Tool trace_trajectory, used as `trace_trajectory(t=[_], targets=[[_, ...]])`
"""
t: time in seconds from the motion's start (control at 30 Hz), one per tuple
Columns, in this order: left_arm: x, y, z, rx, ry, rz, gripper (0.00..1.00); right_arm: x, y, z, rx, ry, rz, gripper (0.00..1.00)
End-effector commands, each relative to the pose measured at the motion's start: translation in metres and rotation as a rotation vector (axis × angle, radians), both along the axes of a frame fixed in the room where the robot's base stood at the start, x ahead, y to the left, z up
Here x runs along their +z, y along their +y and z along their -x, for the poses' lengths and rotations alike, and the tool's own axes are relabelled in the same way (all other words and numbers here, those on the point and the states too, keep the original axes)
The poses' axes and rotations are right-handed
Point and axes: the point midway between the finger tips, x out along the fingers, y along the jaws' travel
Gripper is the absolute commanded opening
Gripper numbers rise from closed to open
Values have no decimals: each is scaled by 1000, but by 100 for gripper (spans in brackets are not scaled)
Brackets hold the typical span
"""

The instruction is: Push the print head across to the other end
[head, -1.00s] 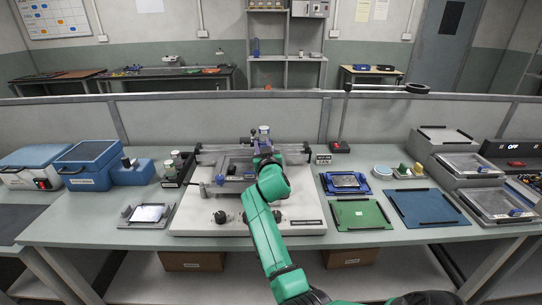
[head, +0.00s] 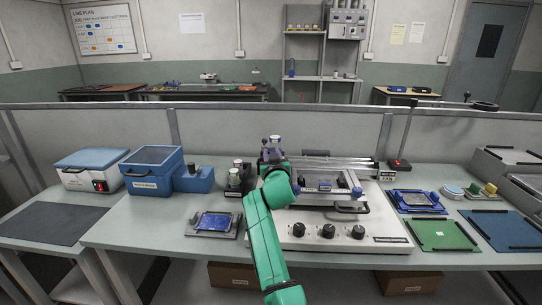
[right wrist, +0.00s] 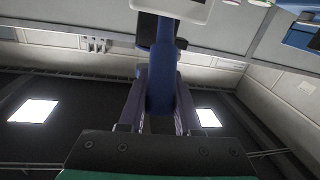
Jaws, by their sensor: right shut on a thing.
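The print head (head: 273,154) is at the left end of the printer's rails (head: 335,163), with a pale-topped part standing above it. My right gripper is at the print head, its fingertips mostly hidden behind my own green arm in the head view. In the right wrist view, my right gripper (right wrist: 160,118) has its two fingers closed on either side of the print head's blue handle (right wrist: 162,75). The white printer base (head: 345,257) carries several black knobs along its front. My left gripper is in neither view.
A small device with a blue screen (head: 214,222) lies left of the printer base. Blue bins (head: 152,186) and small bottles stand to the left. A blue tray (head: 416,208) and a green mat (head: 443,234) lie to the right. A low partition runs behind the bench.

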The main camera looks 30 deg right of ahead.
Motion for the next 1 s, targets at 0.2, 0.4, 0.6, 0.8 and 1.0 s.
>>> trace_trajectory(t=[0.2, 0.4, 0.6, 0.8, 1.0], targets=[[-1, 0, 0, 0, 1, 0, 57, -2, 2, -1, 3, 3, -2, 0], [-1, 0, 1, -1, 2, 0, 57, -1, 2, -1, 5, 2, -2, 0], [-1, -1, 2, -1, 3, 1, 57, -1, 2, -1, 4, 2, -2, 62], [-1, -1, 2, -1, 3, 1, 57, -1, 1, -1, 2, 1, -1, 62], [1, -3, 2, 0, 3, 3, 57, 0, -1, 0, 3, 1, -1, 62]])
